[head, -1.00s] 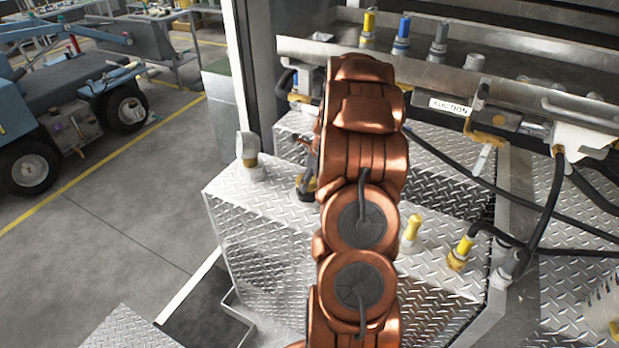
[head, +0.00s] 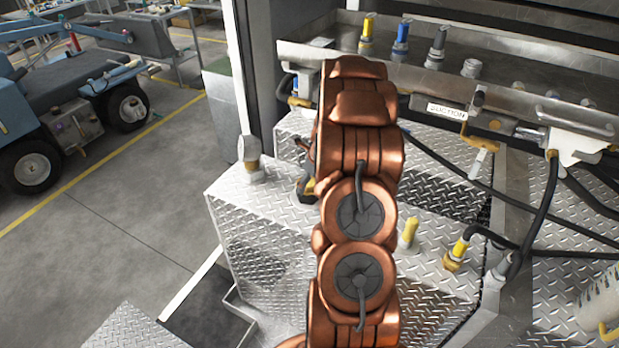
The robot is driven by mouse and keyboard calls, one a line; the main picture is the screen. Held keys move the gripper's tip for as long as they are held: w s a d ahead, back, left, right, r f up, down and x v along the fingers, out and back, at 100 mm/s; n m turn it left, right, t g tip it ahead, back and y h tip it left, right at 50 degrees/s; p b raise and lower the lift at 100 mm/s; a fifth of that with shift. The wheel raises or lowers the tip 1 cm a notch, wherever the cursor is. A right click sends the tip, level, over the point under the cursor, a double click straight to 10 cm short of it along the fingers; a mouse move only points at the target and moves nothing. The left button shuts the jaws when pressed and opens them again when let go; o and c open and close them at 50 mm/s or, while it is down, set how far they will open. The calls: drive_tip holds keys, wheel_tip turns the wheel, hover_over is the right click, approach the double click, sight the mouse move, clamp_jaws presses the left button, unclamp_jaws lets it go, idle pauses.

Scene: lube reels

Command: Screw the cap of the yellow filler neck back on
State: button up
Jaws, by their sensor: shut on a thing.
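My copper arm (head: 360,150) rises through the middle of the head view and hides my gripper and whatever it holds. A yellow upright neck or post (head: 410,232) stands on the diamond-plate tank top just right of my arm. A yellow fitting (head: 458,250) with a black hose is further right. A dark and yellow fitting (head: 308,188) shows partly at my arm's left edge. I cannot tell which of these is the yellow filler neck, and no loose cap is visible.
A grey-capped brass neck (head: 250,158) stands at the tank's left corner. Behind, a metal tray (head: 330,58) holds yellow, blue and grey fittings, with a SUCTION label (head: 447,111) below. Black hoses (head: 550,200) hang at right.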

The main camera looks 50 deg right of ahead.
drive_tip(key=shift+r+m+p, duration=0.15)
drive_tip(key=shift+m+p, duration=0.3)
drive_tip(key=shift+m, duration=0.35)
drive_tip(key=shift+m+h, duration=0.3)
drive_tip(key=shift+m, duration=0.4)
drive_tip(key=m+h, duration=0.1)
drive_tip(key=m, duration=0.2)
drive_tip(key=shift+a+m, duration=0.1)
drive_tip(key=shift+m, duration=0.2)
drive_tip(key=shift+m+g+h, duration=0.3)
drive_tip(key=shift+m, duration=0.4)
